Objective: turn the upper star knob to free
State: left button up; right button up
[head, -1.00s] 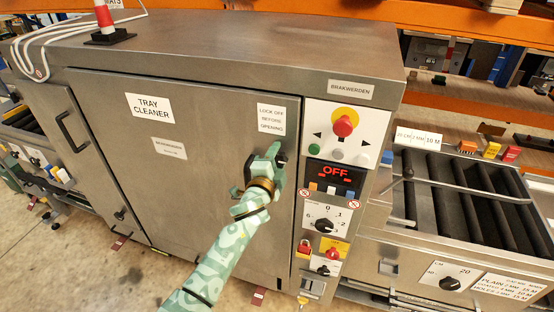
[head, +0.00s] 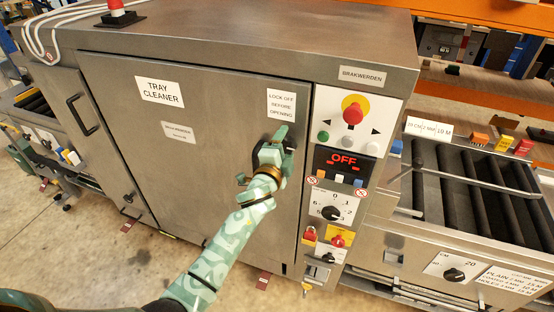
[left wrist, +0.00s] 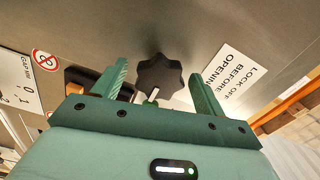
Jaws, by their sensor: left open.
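The upper star knob (left wrist: 159,76) is a black, lobed knob on the cleaner's steel door, below the LOCK OFF BEFORE OPENING label (left wrist: 236,75). In the left wrist view it lies between the two green fingers of my left gripper (left wrist: 160,78). The fingers are open, one on each side, with gaps to the knob. In the head view my left gripper (head: 275,148) is at the right edge of the door (head: 200,110) and largely covers the knob. The knob's exact turn position cannot be told. My right gripper is not in view.
Right of the door is a control panel with a red stop button (head: 353,114), a red OFF display (head: 343,160) and a dial (head: 331,212). A roller conveyor (head: 480,180) stands further right. A door handle (head: 82,116) is at the left.

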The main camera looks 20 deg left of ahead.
pick_arm(q)
jog(key=s, duration=1.5)
jog(key=shift+s+a+p, duration=0.3)
jog(key=shift+s+p, duration=0.05)
jog(key=shift+p, duration=0.05)
